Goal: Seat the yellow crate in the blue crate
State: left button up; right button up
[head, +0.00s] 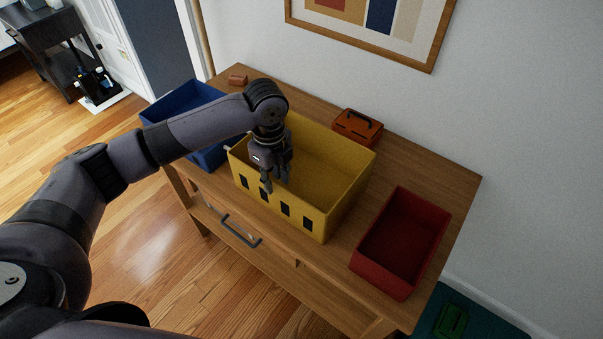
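The yellow crate (340,185) is an open box with dark rectangles on its front wall, in the middle of the wooden desk. The blue crate (217,153) is an open box at the desk's left end, partly hidden behind my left arm and beside the yellow crate. My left gripper (276,182) points down at the yellow crate's front wall. One finger overlaps the outer face and another shows on the inner side. I cannot tell whether the fingers press on the wall, or whether the crate is lifted. My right gripper is out of view.
A red open crate (386,278) stands at the desk's right end. An orange-brown box with a dark handle (357,127) sits behind the yellow crate, and a small brown block (238,79) lies at the back left. The desk (448,183) backs onto a wall.

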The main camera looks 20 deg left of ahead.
pick_arm(q)
jog(key=shift+s+a+f+p, duration=0.1)
jog(key=shift+f+p, duration=0.2)
jog(key=shift+f, duration=0.3)
notch_tip(320, 180, down, 4)
jog(key=shift+a+f+p, duration=0.15)
jog(key=shift+p, duration=0.4)
jog(key=shift+c, duration=0.2)
grip_shut()
